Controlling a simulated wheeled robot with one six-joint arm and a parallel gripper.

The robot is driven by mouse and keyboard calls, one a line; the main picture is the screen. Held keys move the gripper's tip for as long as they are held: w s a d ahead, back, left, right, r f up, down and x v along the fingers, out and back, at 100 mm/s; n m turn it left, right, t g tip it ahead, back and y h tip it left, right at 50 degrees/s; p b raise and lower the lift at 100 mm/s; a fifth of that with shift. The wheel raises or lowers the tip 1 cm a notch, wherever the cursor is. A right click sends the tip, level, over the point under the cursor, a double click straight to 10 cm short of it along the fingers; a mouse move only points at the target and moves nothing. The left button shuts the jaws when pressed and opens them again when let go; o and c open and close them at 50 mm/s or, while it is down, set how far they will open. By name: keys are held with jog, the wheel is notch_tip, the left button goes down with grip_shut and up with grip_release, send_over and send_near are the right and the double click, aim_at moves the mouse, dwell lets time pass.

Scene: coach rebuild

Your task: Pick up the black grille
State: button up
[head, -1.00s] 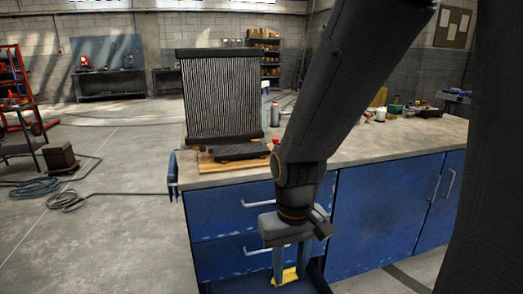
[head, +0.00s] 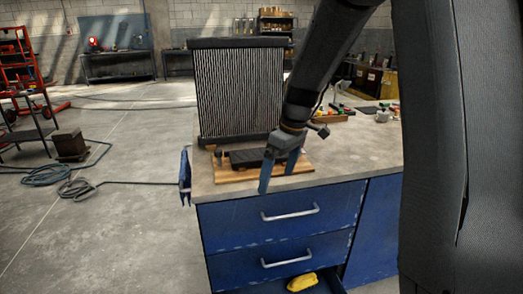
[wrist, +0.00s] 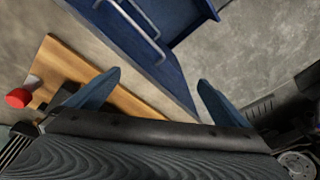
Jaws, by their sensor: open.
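A small flat black piece, which I take for the black grille (head: 248,157), lies on a wooden board (head: 233,177) near the bench's front corner. A tall dark finned panel (head: 240,95) stands upright just behind it. My gripper (head: 278,181) is open and empty, with its blue fingers pointing down over the right part of the board, to the right of the black piece. In the wrist view the open fingers (wrist: 160,78) show with the board's edge at left. The black piece cannot be clearly told there.
Below the bench top are blue drawers (head: 285,215). A yellow thing (head: 302,282) lies in the open bottom drawer. A red cap (wrist: 18,98) shows by the board in the wrist view. Tools and a tray (head: 331,117) stand farther back; the bench right of the board is clear.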

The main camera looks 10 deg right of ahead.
aim_at(261, 154)
jog(key=w+d+r+n+p, duration=0.1)
jog(key=w+r+n, duration=0.1)
jog(key=w, duration=0.2)
jog(key=w+r+n+t+y+p, duration=0.1)
jog(key=w+r+n, duration=0.1)
jog(key=w, duration=0.3)
jog(key=w+d+r+n, duration=0.1)
jog(key=w+r+n, duration=0.1)
jog(key=w, duration=0.3)
jog(key=shift+w+d+n+y+p, duration=0.25)
jog(key=shift+d+n+y+p, duration=0.05)
jog(key=shift+d+n+p, duration=0.1)
jog(key=shift+w, duration=0.35)
jog(key=shift+w+a+f+n, duration=0.1)
jog(key=shift+w+f+n, duration=0.05)
jog(key=shift+n, duration=0.15)
jog(key=shift+w+p+x, duration=0.15)
jog(key=shift+p+x, duration=0.7)
jog(key=shift+x, duration=0.95)
jog(key=shift+w+p+x, duration=0.15)
jog(key=shift+p+x, duration=0.65)
jog(key=shift+x, duration=0.95)
jog(key=shift+a, duration=0.1)
jog(key=shift+c, duration=0.3)
jog(key=c, duration=1.2)
jog(key=shift+c, duration=0.2)
